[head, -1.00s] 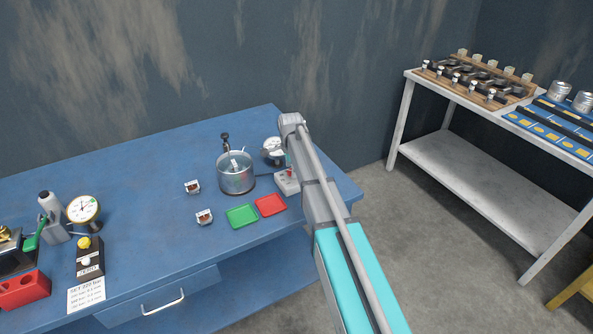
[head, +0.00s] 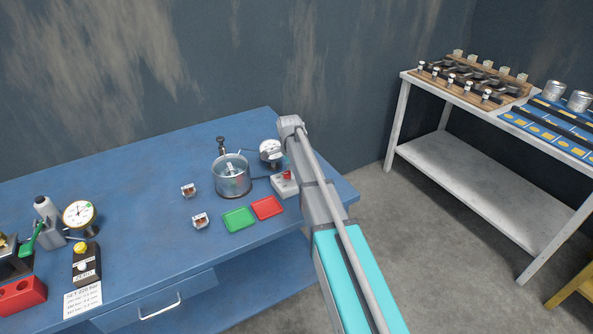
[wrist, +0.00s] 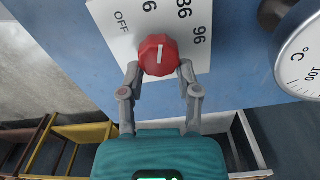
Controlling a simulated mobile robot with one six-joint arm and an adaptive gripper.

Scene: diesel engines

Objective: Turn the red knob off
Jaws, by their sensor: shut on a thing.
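The red knob (wrist: 158,55) sits on a white dial plate (wrist: 198,18) with "OFF" and several numbers. It also shows in the head view (head: 287,175), on a small white box (head: 285,188) at the right of the blue bench. My gripper (wrist: 159,68) is shut on the red knob, one finger at each side. The knob's white mark points straight up in the wrist view, between a "6" and "86"; "OFF" is to its left. In the head view my arm hides most of the gripper.
A glass pot (head: 232,176) stands left of the box, and a round gauge (head: 271,151) stands behind it. It reads °C in the wrist view (wrist: 303,58). A red tray (head: 266,208) and a green tray (head: 239,219) lie in front.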

